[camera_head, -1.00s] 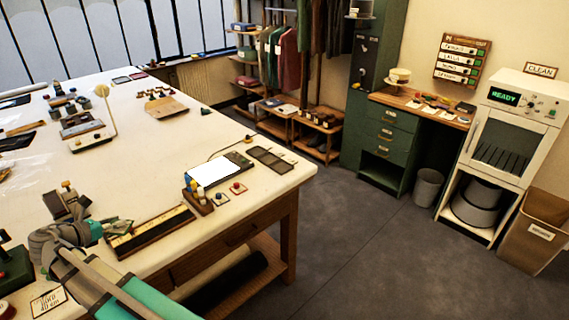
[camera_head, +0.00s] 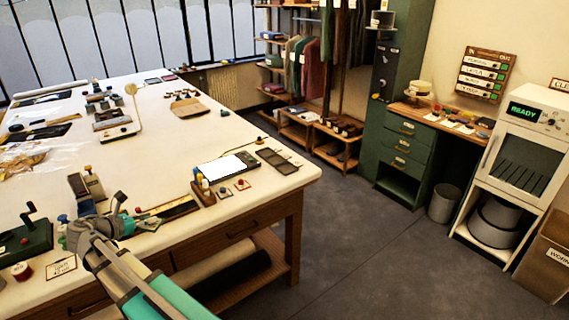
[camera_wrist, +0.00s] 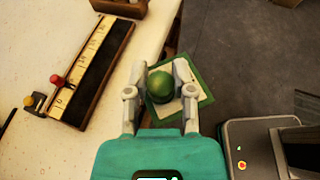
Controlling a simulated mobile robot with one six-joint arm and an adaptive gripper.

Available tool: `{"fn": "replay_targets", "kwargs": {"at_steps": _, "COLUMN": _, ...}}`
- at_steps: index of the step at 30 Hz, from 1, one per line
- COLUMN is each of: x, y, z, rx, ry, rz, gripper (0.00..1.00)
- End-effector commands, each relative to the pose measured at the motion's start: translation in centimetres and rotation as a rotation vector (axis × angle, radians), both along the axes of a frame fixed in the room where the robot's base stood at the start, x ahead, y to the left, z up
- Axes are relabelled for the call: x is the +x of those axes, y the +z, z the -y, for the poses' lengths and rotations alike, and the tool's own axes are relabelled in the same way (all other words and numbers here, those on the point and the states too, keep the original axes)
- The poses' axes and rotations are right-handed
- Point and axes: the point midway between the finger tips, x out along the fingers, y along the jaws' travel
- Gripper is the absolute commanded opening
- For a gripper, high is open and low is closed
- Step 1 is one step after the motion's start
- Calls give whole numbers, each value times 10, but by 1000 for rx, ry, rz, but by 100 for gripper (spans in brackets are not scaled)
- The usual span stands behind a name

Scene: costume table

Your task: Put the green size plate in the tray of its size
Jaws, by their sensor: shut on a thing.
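My gripper (camera_wrist: 160,82) is shut on the round green knob (camera_wrist: 160,86) of the green size plate (camera_wrist: 203,97) in the wrist view. The plate is square, green with a paler sheet or face inside its border, and part of it is hidden by the fingers. It shows beside the table edge, with the floor behind it. In the head view my gripper (camera_head: 140,219) is small, at the near side of the table, and the plate is hard to make out.
A dark measuring board with a scale (camera_wrist: 92,70) and a red knob (camera_wrist: 57,79) lies left of my gripper. A green crank device (camera_head: 28,238) stands at the left. A small bottle rack (camera_head: 204,193) and a red button (camera_head: 242,185) are farther right.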

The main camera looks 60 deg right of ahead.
Motion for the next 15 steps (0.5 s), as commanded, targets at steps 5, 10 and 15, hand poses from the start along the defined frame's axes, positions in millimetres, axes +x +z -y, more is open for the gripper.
{"fn": "replay_targets", "kwargs": {"at_steps": 5, "x": -2, "y": 0, "z": 8, "rx": 0, "ry": -11, "rz": 0, "gripper": 0}}
{"fn": "replay_targets", "kwargs": {"at_steps": 10, "x": -4, "y": 0, "z": 12, "rx": 0, "ry": -19, "rz": 0, "gripper": 0}}
{"fn": "replay_targets", "kwargs": {"at_steps": 15, "x": -5, "y": 0, "z": 15, "rx": 0, "ry": -24, "rz": 0, "gripper": 0}}
